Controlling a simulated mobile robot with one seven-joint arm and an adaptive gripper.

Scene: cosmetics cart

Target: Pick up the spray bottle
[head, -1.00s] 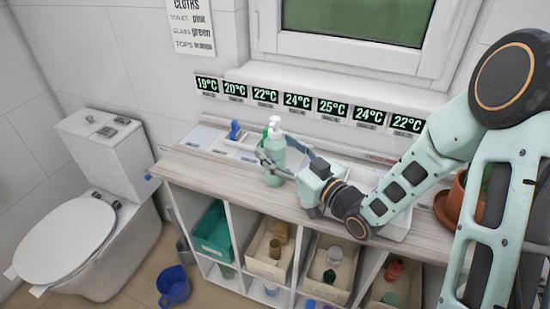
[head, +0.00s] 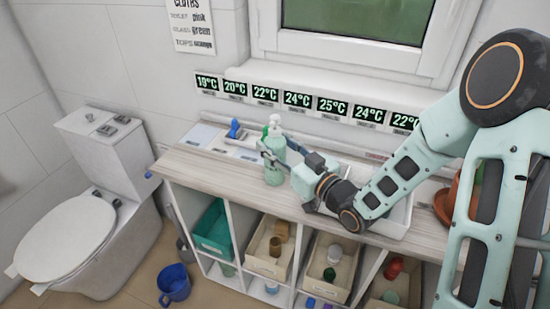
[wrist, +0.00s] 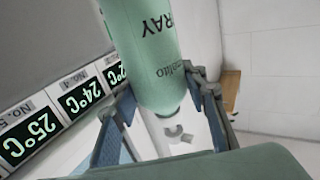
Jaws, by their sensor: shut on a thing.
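The spray bottle (head: 275,160) is pale green with a white pump top and stands upright over the cart top in the head view. In the wrist view the bottle (wrist: 150,55) shows dark lettering, with its rounded base toward me. My gripper (head: 273,158) is shut on the bottle's body, with one finger on each side. In the wrist view the fingers (wrist: 160,105) flank its lower part. Whether its base touches the cart top I cannot tell.
The cart top (head: 185,163) holds a blue item (head: 234,129) and a white tray (head: 395,222) under my arm. Temperature displays (head: 297,100) line the wall behind. Bins (head: 213,238) fill the shelves below. A toilet (head: 75,230) stands at left.

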